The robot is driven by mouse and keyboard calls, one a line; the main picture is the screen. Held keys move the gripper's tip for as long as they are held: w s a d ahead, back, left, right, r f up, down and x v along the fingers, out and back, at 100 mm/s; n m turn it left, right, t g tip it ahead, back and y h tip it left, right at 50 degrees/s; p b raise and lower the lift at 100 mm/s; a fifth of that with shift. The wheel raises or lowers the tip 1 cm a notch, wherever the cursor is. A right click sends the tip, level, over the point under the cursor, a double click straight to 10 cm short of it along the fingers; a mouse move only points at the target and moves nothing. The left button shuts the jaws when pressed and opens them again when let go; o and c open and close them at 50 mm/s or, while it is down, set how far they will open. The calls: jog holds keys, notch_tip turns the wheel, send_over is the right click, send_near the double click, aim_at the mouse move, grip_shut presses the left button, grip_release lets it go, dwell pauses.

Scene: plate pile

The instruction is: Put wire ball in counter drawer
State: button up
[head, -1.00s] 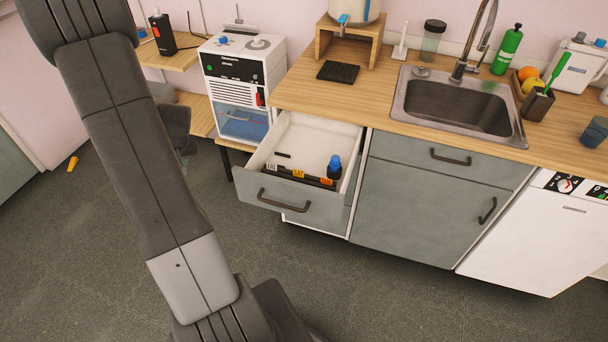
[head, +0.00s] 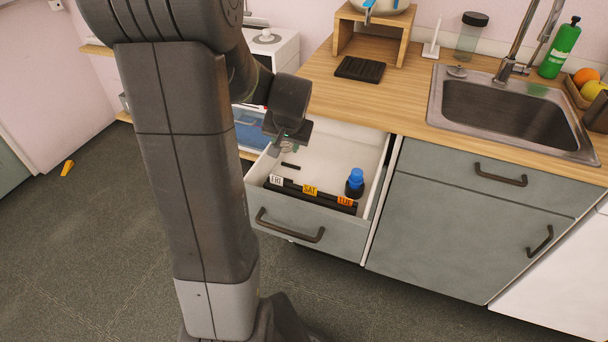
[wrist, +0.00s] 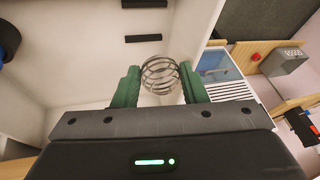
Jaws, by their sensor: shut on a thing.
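The wire ball (wrist: 160,74) is a round cage of thin metal wire. My gripper (wrist: 159,84) is shut on it, with a green finger on each side in the wrist view. In the head view my gripper (head: 285,148) is over the back left part of the open counter drawer (head: 335,150), and the ball there is mostly hidden and too small to make out clearly. The drawer has a white inside and a grey front with a dark handle. It holds a blue-capped dark bottle (head: 355,183), a black strip with day labels (head: 310,192) and a small black bar (head: 290,166).
The wooden counter (head: 340,95) is right behind the drawer, with a black ridged pad (head: 360,68), a wooden stand (head: 375,30) and a sink (head: 505,110). A white appliance (head: 275,50) stands left of the drawer. The drawer's middle floor has free room.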

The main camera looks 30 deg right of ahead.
aim_at(289, 146)
notch_tip(289, 146, down, 8)
jog(key=shift+r+b, duration=0.1)
jog(key=shift+b, duration=0.4)
jog(key=shift+f, duration=0.2)
jog(key=o, duration=0.6)
jog(key=shift+o, duration=0.4)
jog(key=shift+s+r, duration=0.15)
jog(key=shift+r, duration=0.45)
jog(key=p+v, duration=0.1)
jog(key=v, duration=1)
jog(key=shift+s, duration=0.1)
